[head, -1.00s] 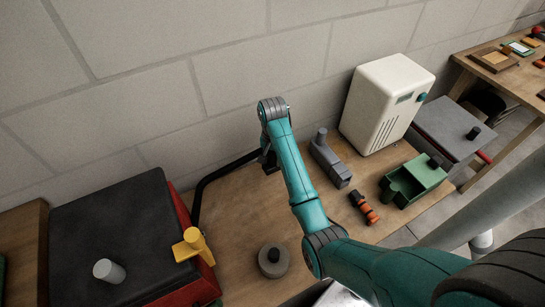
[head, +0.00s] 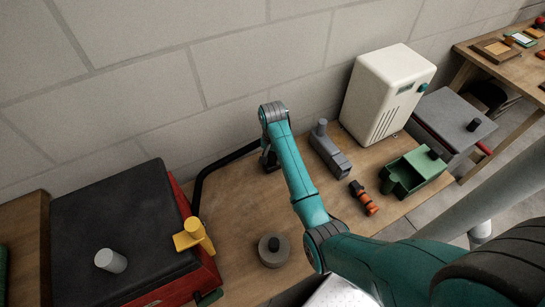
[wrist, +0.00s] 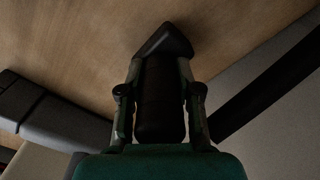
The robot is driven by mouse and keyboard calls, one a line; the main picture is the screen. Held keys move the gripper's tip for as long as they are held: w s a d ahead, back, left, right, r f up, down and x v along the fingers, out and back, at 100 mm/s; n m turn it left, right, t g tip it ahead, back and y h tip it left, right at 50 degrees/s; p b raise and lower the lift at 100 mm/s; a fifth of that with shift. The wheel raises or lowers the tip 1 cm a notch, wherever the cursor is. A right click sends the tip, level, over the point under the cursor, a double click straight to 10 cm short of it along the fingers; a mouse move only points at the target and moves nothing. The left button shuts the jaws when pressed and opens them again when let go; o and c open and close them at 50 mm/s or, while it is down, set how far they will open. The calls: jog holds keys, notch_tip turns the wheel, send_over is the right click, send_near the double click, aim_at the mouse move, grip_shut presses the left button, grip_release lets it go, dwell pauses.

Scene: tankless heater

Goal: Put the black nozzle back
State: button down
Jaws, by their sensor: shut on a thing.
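The black nozzle (wrist: 164,43) sits between my fingers in the wrist view, a dark body with a wedge-shaped end pointing away from me. My gripper (wrist: 160,72) is shut on it, with one finger along each side. Wood surface shows behind the nozzle. In the head view my gripper (head: 270,160) hangs over the back of the bench, close to the wall and the end of a bent black tube (head: 205,180). The nozzle cannot be made out clearly there. I cannot tell whether it touches the bench or the tube.
A grey fitting (head: 328,150), white heater (head: 385,95), orange-black tool (head: 363,198) and green box (head: 416,173) stand to the right. A grey round piece (head: 273,250) is in front. A black-topped red case (head: 120,230) with a yellow fitting (head: 193,236) is left.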

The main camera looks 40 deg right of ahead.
jog(key=shift+f, duration=0.45)
dwell(0.5)
jog(key=c, duration=0.7)
grip_release()
jog(key=shift+r, duration=3.75)
